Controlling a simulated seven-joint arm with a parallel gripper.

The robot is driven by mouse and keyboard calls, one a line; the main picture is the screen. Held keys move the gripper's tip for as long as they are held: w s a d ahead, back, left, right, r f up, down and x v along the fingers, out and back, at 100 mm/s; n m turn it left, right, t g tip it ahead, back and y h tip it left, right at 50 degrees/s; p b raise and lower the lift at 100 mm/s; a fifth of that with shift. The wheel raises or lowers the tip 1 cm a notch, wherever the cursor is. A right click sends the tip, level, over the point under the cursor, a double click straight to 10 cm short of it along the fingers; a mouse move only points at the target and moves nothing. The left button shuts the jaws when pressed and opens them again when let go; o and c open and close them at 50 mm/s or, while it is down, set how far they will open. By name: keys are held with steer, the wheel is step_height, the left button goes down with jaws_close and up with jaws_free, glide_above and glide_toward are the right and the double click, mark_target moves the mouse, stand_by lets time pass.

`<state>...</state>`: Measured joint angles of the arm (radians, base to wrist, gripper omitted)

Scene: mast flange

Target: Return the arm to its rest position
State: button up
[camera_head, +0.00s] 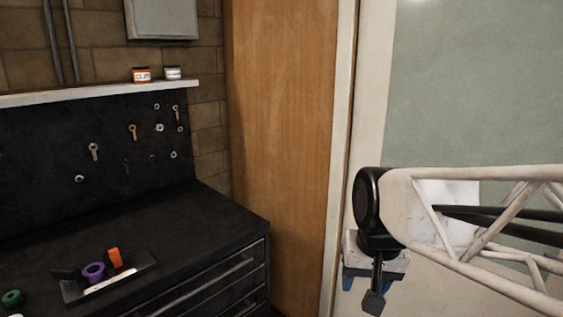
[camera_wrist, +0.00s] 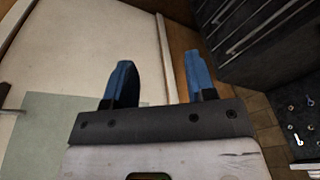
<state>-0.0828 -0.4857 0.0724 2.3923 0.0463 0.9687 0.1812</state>
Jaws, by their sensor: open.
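My gripper (camera_head: 375,285) hangs at the right of the head view, below a black wrist joint at the end of my pale lattice arm. Its blue fingers show only partly there, with a black part hanging in front. In the wrist view my gripper (camera_wrist: 159,62) has its two blue fingers well apart, with nothing between them. Behind the fingers lie a pale panel and a strip of wood. The gripper is clear of the workbench and touches nothing that I can see.
A black workbench (camera_head: 190,225) with drawers stands at left. On it are a tray (camera_head: 130,278) holding a purple ring (camera_head: 94,272) and an orange piece (camera_head: 115,258), and a green ring (camera_head: 12,299). Tools hang on the black board (camera_head: 60,135). A wooden panel (camera_head: 280,150) stands between bench and arm.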

steer(key=s+d+f+n, duration=0.1)
steer(key=s+d+f, duration=0.2)
steer(key=s, duration=0.5)
steer(key=shift+d+f+h, duration=0.3)
steer(key=shift+d+h, duration=0.1)
steer(key=shift+d, duration=0.2)
steer(key=shift+c, duration=0.5)
stand_by(1.0)
